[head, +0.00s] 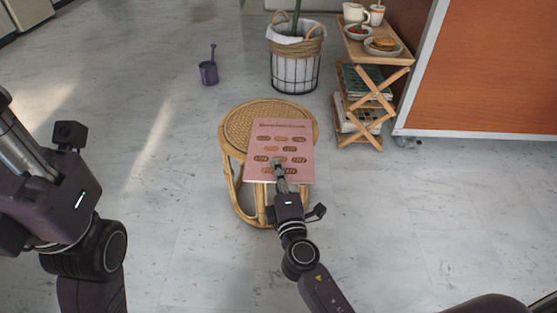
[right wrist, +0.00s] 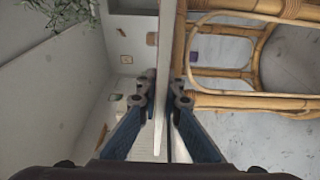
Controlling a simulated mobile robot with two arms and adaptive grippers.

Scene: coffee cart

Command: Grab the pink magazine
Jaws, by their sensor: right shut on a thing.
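The pink magazine (head: 292,133) shows its cover, with rows of brown oval pictures, over the round rattan stool (head: 238,122) in the head view. My right gripper (head: 279,168) is shut on the magazine at its near part. In the right wrist view the fingers (right wrist: 165,98) close on both sides of the magazine, seen edge-on as a thin pale strip (right wrist: 164,60). Whether the magazine still touches the stool is unclear. My left gripper (head: 12,140) is at the left edge of the head view, away from the stool; its fingertips cannot be made out.
A wooden folding shelf (head: 384,53) with cups, plates and books stands behind right, beside an orange counter (head: 488,72). Open floor lies left and right of the stool.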

